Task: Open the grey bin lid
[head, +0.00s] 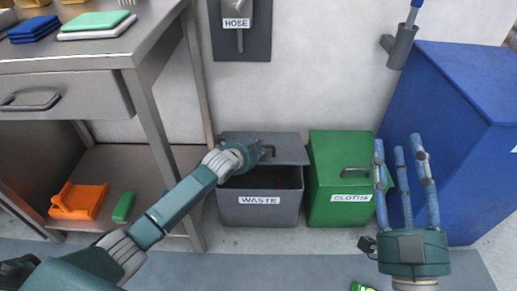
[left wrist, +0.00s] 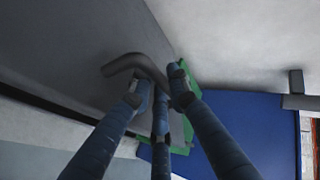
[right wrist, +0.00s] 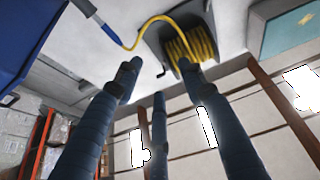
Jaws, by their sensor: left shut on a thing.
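The grey bin (head: 258,214) labelled WASTE stands against the wall. Its grey lid (head: 285,146) is tilted up at the front, and a dark gap shows between lid and bin. My left gripper (head: 260,151) is at the lid's handle (head: 270,151). In the left wrist view, its fingers (left wrist: 160,88) are shut on the bent dark handle (left wrist: 135,62) of the grey lid (left wrist: 90,50). My right gripper (head: 405,158) is raised in front of the green and blue bins, fingers spread and empty. The right wrist view shows nothing between its fingers (right wrist: 160,80).
A green bin (head: 332,212) labelled CLOTHS, lid closed, stands right beside the grey one. A tall blue bin (head: 460,90) is at the right. A steel table (head: 75,58) with a drawer and lower shelf stands at the left, its leg close to my left arm.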

